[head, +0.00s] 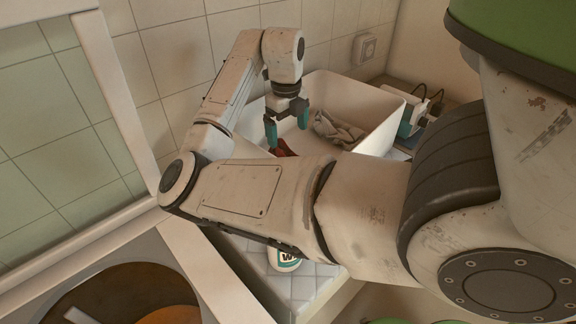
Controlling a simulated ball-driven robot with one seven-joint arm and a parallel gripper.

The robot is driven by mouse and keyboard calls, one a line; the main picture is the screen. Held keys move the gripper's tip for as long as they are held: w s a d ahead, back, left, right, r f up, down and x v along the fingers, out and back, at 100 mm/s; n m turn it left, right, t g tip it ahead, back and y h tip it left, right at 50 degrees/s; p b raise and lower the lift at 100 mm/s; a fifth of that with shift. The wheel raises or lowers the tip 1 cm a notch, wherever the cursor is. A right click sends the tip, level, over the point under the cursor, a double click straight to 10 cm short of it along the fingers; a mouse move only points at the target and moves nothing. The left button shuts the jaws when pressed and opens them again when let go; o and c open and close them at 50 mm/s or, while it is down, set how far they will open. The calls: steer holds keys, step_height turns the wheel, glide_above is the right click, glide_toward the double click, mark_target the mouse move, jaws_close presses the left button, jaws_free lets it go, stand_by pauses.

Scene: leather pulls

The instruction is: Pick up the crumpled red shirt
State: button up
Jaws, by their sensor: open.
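The crumpled red shirt (284,149) shows as a small dark red patch just beneath my gripper, at the near side of the white tub (374,98). Most of it is hidden behind my own arm. My gripper (287,136) points down, its two teal fingers apart with nothing visible between them. In the picture, the fingertips are just above the red patch; I cannot tell whether they touch it.
A crumpled grey cloth (338,130) lies in the tub, right of my gripper. A white-and-teal device (413,118) with dark cables stands right of the tub. A white container (285,260) marked "W" stands on the tiled surface (312,284). A tiled wall rises behind.

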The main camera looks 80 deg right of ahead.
mark_target(288, 147)
step_height(288, 147, down, 5)
steer(key=shift+f, duration=0.1)
steer(key=shift+w+f+p, duration=0.15)
steer(key=shift+f+p, duration=0.25)
steer(key=shift+f, duration=1)
steer(key=shift+w+f+p, duration=0.15)
steer(key=shift+f+p, duration=0.2)
steer(key=shift+f, duration=1)
steer(key=c, duration=1.2)
steer(key=shift+r, duration=0.15)
